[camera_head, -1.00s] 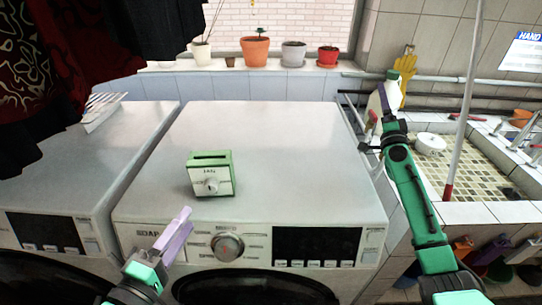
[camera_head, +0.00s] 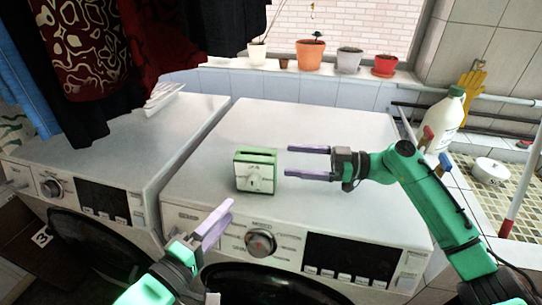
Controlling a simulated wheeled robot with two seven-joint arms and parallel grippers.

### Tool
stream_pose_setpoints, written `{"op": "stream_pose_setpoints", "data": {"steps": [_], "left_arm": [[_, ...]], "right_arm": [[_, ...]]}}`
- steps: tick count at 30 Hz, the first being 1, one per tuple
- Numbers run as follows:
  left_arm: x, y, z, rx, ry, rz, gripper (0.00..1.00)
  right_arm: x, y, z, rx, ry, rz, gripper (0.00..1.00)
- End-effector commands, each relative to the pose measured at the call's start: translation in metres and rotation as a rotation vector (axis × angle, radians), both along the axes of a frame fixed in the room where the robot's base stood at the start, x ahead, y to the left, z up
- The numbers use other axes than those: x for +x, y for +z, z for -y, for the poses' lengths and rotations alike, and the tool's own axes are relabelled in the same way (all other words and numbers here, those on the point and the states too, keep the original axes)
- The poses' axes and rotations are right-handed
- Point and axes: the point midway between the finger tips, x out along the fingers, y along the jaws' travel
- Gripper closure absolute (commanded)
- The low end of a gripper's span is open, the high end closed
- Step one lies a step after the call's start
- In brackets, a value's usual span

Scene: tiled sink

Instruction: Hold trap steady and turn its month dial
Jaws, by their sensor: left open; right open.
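The trap (camera_head: 255,171) is a small green box with a white front and a dark slot on top. It stands upright on the right-hand washing machine (camera_head: 345,135). A round white dial (camera_head: 254,183) sits on its front face. My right gripper (camera_head: 288,161) is open, pointing left, with its two purple fingers just right of the trap and nothing between them. My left gripper (camera_head: 224,218) is open and empty, in front of and below the trap, near the machine's front panel. No contact with the trap is visible.
A second washing machine (camera_head: 115,150) stands at left, with dark clothes (camera_head: 100,60) hanging above it. Potted plants (camera_head: 310,55) line the sill behind. A white bottle (camera_head: 443,120) and the tiled sink (camera_head: 510,195) are at right. The machine top around the trap is mostly clear.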

Motion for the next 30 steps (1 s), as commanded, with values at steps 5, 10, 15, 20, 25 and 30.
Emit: {"op": "stream_pose_setpoints", "data": {"steps": [5,10,15,20,25,30], "left_arm": [[0.000,0.000,0.000,0.000,0.000,0.000,0.50],[0.000,0.000,0.000,0.000,0.000,0.000,0.50],[0.000,0.000,0.000,0.000,0.000,0.000,0.50],[0.000,0.000,0.000,0.000,0.000,0.000,0.50],[0.000,0.000,0.000,0.000,0.000,0.000,0.50],[0.000,0.000,0.000,0.000,0.000,0.000,0.50]], "right_arm": [[0.009,0.002,-0.045,0.000,0.001,0.003,0.00],[0.018,0.001,-0.081,0.001,0.000,0.001,0.00],[0.022,0.000,-0.098,0.000,-0.003,0.000,0.00],[0.022,0.000,-0.100,0.000,-0.003,-0.001,0.00],[0.022,0.000,-0.099,0.000,-0.003,-0.001,0.31],[0.022,0.000,-0.099,0.000,-0.003,-0.001,0.93]]}}
